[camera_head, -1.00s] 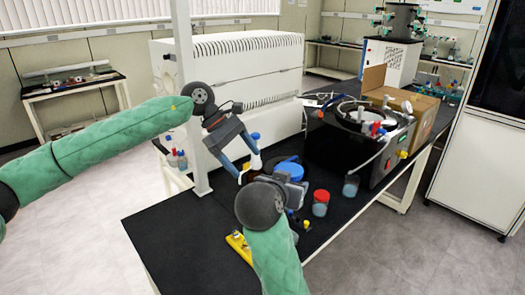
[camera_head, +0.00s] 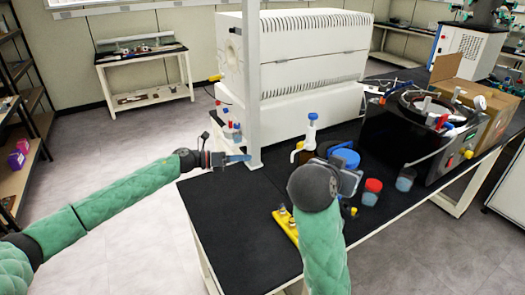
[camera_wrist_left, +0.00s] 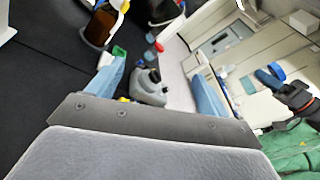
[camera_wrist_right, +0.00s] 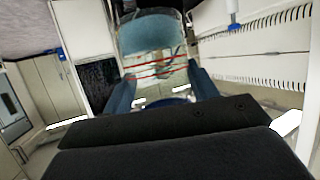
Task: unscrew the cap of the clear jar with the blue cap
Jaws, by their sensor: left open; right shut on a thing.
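The clear jar's wide blue cap (camera_head: 346,157) shows in the head view just behind my right gripper (camera_head: 348,182); the arm and gripper hide most of the jar body there. In the right wrist view, the right fingers are shut on the clear jar (camera_wrist_right: 150,40), which has red lines and a bluish tint. My left gripper (camera_head: 246,158) is empty, left of the jar and well apart from it, near the bench's left edge. In the left wrist view its two blue fingers (camera_wrist_left: 160,92) are spread open.
A brown bottle (camera_head: 299,155) stands left of the jar, with a blue-topped bottle (camera_head: 311,131) behind it. A red-lidded jar (camera_head: 371,192) is to the right. A yellow rack (camera_head: 286,225) lies in front. A white post (camera_head: 252,80) rises behind my left gripper. The bench's front left is clear.

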